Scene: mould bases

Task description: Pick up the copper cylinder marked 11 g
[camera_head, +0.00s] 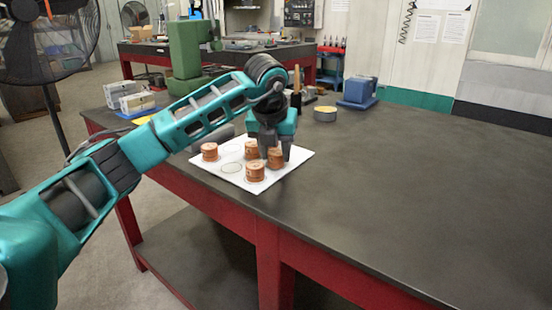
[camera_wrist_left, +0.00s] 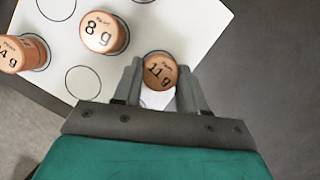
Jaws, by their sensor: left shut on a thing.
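The copper cylinder marked 11 g (camera_wrist_left: 160,71) is between the fingers of my left gripper in the left wrist view, its marked top facing the camera. In the head view this cylinder (camera_head: 275,159) shows below the fingers near the right side of a white board (camera_head: 293,157). My left gripper (camera_head: 276,153) is shut on it, one finger on each side; it also shows in the left wrist view (camera_wrist_left: 159,84). I cannot tell whether the cylinder touches the board. My right gripper is in neither view.
A cylinder marked 8 g (camera_wrist_left: 103,33) stands close by. Another, its mark partly cut off (camera_wrist_left: 22,52), stands at the left edge. Empty printed circles show on the board. A round tin (camera_head: 325,114) and a blue box (camera_head: 358,90) stand farther back. The dark table (camera_head: 400,180) is clear at right.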

